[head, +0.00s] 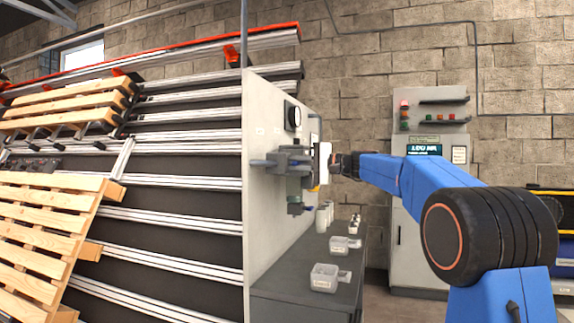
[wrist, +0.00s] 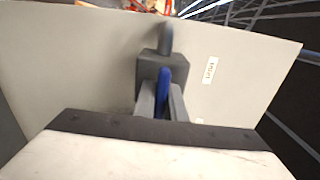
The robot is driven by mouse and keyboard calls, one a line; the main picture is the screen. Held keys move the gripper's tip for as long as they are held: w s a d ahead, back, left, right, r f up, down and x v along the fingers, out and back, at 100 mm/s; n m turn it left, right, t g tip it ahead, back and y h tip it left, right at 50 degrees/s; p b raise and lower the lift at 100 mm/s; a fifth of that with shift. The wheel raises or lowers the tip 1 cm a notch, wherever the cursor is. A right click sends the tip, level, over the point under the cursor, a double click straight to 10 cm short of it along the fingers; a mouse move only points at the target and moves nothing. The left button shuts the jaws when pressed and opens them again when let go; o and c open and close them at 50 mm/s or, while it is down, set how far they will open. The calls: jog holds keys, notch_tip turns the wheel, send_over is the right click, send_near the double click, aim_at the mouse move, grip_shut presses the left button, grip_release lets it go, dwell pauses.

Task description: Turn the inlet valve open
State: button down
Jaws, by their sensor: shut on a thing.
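The inlet valve shows in the wrist view as a dark grey block (wrist: 148,68) on a pale panel, with a grey pipe (wrist: 165,38) running out of it. Its blue handle (wrist: 163,82) stands between the two grey fingers of my gripper (wrist: 163,104), which is shut on it. The fingers and the pale gripper body hide the near part of the handle.
The pale panel (head: 262,215) stands on a dark bench (head: 300,287) with small bins (head: 325,283). A control cabinet (head: 405,250) stands behind my arm. Pallets (head: 50,225) lean on the rails at left. A small label (wrist: 210,70) is beside the valve.

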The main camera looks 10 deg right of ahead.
dwell(0.3)
jog(key=c, duration=1.8)
grip_release()
jog(key=shift+d, duration=0.1)
jog(key=v, duration=1.7)
jog(key=shift+s+d, duration=0.1)
jog(key=shift+d, duration=0.05)
